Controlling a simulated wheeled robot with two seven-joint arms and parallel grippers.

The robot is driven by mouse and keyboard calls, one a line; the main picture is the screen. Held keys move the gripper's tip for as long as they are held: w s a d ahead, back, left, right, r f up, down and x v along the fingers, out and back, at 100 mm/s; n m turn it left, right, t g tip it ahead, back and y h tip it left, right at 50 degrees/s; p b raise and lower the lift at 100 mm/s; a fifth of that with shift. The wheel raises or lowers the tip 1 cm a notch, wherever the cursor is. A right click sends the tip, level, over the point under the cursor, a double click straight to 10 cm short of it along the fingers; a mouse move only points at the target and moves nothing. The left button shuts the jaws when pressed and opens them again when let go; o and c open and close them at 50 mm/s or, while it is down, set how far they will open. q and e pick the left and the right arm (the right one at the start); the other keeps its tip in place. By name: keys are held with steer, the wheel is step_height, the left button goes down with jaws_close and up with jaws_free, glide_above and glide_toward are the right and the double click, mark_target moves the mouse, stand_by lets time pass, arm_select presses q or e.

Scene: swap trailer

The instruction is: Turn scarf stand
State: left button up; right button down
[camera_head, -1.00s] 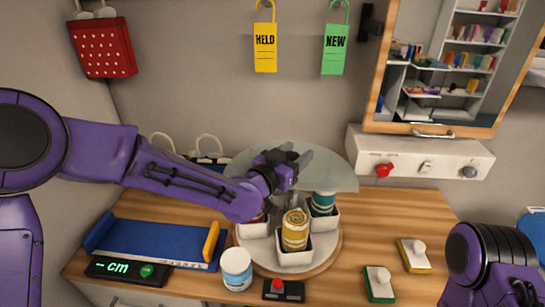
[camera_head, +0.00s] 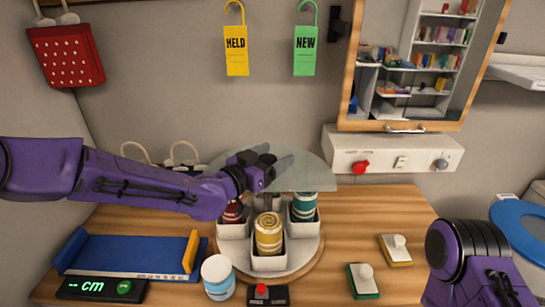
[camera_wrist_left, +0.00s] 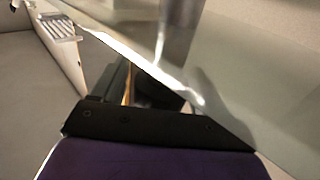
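A yellow roll (camera_head: 268,234) stands in the front cup. A teal roll (camera_head: 304,207) is at the right and a dark red roll (camera_head: 233,211) at the left, partly hidden by my arm. My left gripper (camera_head: 277,161) is at the stand's upper middle, by the glass disc; contact and finger gap are unclear. The blurred left wrist view shows the glass (camera_wrist_left: 245,60) close up. Only my right arm shows at the lower right; its gripper is out of view.
A blue measuring tray (camera_head: 130,256) with a "cm" display (camera_head: 100,290) is at the left. A white jar (camera_head: 218,278) and a red-button box (camera_head: 267,295) stand close in front of the stand. Green (camera_head: 363,282) and yellow (camera_head: 395,250) knobbed blocks lie right. A mirror cabinet (camera_head: 412,60) hangs behind.

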arm_select(q)
steer(key=b+v, duration=0.3)
steer(key=v, duration=0.7)
steer(key=shift+s, duration=0.25)
steer(key=shift+a, duration=0.15)
